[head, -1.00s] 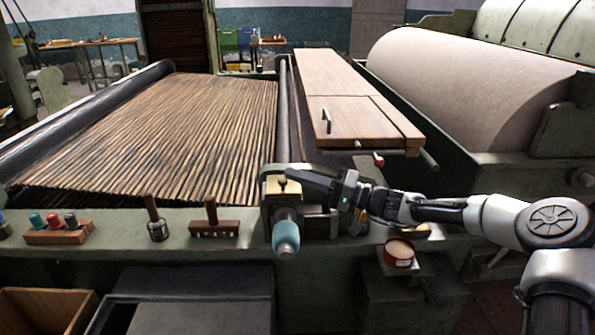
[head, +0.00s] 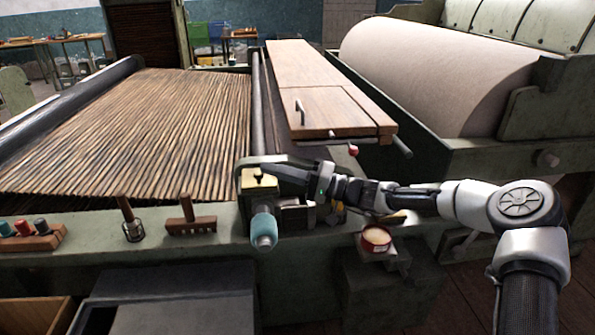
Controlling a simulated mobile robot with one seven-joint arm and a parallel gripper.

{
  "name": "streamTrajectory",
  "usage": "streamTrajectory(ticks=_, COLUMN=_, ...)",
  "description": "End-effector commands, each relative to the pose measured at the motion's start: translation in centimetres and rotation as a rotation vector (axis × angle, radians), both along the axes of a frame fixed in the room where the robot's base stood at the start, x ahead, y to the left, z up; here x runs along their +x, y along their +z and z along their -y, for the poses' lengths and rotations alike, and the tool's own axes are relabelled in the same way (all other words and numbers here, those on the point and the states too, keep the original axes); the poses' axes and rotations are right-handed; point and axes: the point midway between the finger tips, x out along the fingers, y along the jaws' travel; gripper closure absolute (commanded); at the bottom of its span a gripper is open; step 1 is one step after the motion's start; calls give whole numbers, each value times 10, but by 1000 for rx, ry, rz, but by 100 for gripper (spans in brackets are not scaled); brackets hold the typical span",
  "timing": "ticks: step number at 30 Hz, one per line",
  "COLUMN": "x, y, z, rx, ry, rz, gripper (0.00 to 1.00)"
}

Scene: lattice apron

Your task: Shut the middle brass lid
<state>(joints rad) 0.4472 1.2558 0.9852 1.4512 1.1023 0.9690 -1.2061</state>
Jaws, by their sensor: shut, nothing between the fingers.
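A small brass piece (head: 257,188) with a dark knob on top sits on the frame's front rail, above a teal-ended roller or handle. It looks like a brass lid, but I cannot tell whether it is open or shut, or whether it is the middle one. No other brass lids can be made out. My gripper (head: 275,170) is shut and empty, reaching in from the right. Its dark fingers point left, with their tips at the upper right of the brass piece. I cannot tell whether they touch it.
A red round tin (head: 376,239) stands on a small ledge below my arm. A wooden-handled tool (head: 130,221), a brown comb-like tool (head: 189,218) and a rack of coloured pegs (head: 30,239) lie along the front rail. The wooden board (head: 330,108) and large pale roll (head: 440,75) are behind.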

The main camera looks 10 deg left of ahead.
Motion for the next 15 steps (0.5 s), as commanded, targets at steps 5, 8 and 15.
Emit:
streamTrajectory(ticks=5, x=4, y=26, z=3, rx=-5, ry=6, rz=1, gripper=100)
streamTrajectory(ticks=8, x=12, y=34, z=15, rx=1, ry=-1, rz=-2, gripper=100)
streamTrajectory(ticks=15, x=30, y=11, z=68, rx=3, ry=-1, rz=1, gripper=100)
